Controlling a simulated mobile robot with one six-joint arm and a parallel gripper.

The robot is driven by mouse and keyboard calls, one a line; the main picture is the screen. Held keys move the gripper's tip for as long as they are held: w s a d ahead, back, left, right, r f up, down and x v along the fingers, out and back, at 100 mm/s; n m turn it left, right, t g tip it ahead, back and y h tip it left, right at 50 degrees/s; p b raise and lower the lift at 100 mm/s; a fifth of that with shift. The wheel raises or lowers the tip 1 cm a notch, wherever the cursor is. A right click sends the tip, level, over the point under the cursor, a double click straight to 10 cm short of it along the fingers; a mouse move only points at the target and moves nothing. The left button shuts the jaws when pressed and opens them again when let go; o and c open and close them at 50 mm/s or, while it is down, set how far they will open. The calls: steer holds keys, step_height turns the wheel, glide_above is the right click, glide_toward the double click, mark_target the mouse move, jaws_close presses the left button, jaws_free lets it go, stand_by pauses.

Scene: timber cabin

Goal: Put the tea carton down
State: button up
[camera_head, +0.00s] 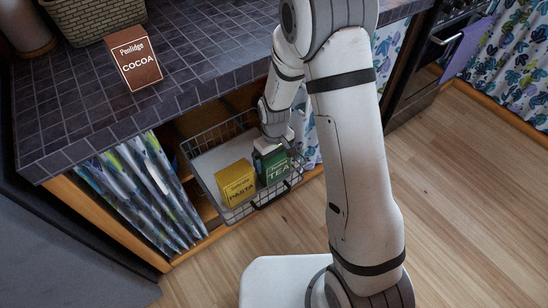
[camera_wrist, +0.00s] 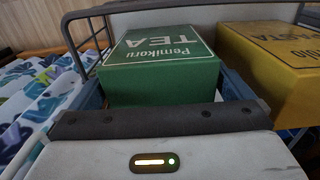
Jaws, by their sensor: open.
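The green tea carton (camera_head: 277,168) stands in a pulled-out wire basket (camera_head: 197,172), next to a yellow pasta carton (camera_head: 236,184). In the wrist view the tea carton (camera_wrist: 160,62) fills the space ahead of my gripper (camera_wrist: 162,90), with a blue finger on each side of it. The fingers are open. In the head view my gripper (camera_head: 273,142) is over the back of the tea carton and hides part of it. The carton's underside is hidden, so its contact with the basket floor cannot be seen.
The pasta carton (camera_wrist: 275,65) is close to the right finger in the wrist view. A tiled counter (camera_head: 70,105) overhangs the basket and holds a cocoa carton (camera_head: 135,60) and a woven basket (camera_head: 90,18). Curtains (camera_head: 145,190) hang left of the wire basket. Wooden floor lies in front.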

step_height(320, 180, up, 11)
steer(key=shift+p, duration=0.9)
steer(key=s+d+r+m+t, duration=0.1)
steer(key=s+d+r+m, duration=0.5)
steer(key=s+d+r, duration=0.7)
steer(key=s+r, duration=0.3)
steer(key=s, duration=0.1)
steer(key=shift+s+d+r+m+t, duration=0.2)
steer(key=shift+s+m+t, duration=0.15)
steer(key=shift+m+t, duration=0.05)
steer(key=shift+r, duration=0.1)
